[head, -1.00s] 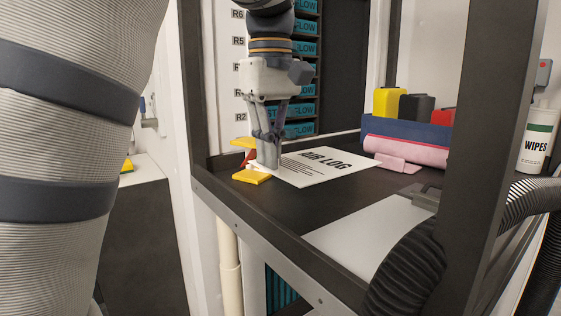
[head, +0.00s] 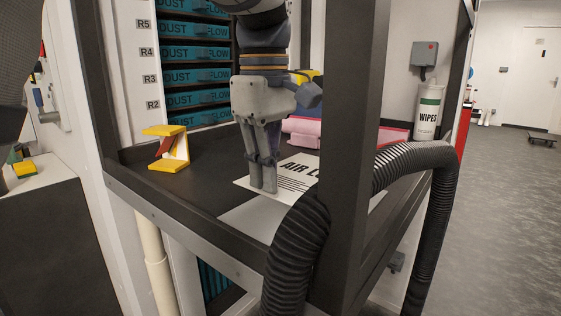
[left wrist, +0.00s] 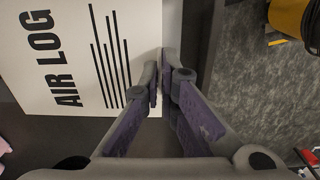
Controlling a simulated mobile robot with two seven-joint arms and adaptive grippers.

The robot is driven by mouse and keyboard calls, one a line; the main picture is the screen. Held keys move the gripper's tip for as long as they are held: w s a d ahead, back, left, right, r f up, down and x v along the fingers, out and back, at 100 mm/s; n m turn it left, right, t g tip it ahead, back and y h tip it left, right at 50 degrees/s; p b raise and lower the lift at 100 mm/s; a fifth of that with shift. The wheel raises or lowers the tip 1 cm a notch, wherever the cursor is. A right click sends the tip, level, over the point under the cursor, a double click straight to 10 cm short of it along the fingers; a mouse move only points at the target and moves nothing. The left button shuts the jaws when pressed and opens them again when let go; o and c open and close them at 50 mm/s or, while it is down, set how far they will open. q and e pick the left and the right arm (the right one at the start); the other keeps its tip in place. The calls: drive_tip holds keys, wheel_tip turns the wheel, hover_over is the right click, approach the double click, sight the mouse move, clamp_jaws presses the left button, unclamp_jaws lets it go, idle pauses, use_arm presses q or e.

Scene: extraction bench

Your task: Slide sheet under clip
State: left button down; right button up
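The white AIR LOG sheet (head: 248,181) lies on the dark bench, close to or over the pale plate (head: 248,218) at the front; I cannot tell which. My left gripper (head: 263,190) points down at the sheet's lower edge. In the left wrist view its closed fingertips (left wrist: 162,72) straddle the edge of the sheet (left wrist: 70,30), beside the printed lines. The grey clip seen earlier on the plate is hidden behind the black post and hose. My right gripper is not in view.
A black post (head: 352,150) and a ribbed hose (head: 300,245) stand in front of the bench. A yellow stand with a red part (head: 168,166) is at the left. A pink roll (head: 305,132) lies behind. A wipes tub (head: 428,112) is at the right.

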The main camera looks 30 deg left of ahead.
sight(287, 183)
use_arm(q)
drive_tip(key=shift+f, duration=0.1)
drive_tip(key=f, duration=0.4)
drive_tip(key=w+f, duration=0.1)
drive_tip(key=f, duration=0.1)
drive_tip(key=shift+d, duration=0.1)
drive_tip(key=shift+w+d+f+b, duration=0.1)
drive_tip(key=shift+w+f+b, duration=0.1)
drive_tip(key=shift+w, duration=0.4)
drive_tip(key=shift+w+d+f+b, duration=0.1)
drive_tip(key=shift+w+b, duration=0.05)
drive_tip(key=shift+w, duration=0.4)
drive_tip(key=shift+w+d, duration=0.15)
drive_tip(key=shift+w, duration=0.65)
drive_tip(key=shift+r, duration=0.1)
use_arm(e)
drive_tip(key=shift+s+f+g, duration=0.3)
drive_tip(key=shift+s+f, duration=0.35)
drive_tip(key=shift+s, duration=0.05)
use_arm(q)
drive_tip(key=shift+f, duration=0.25)
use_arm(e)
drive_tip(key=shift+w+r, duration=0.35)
use_arm(q)
drive_tip(key=c, duration=1.7)
unclamp_jaws()
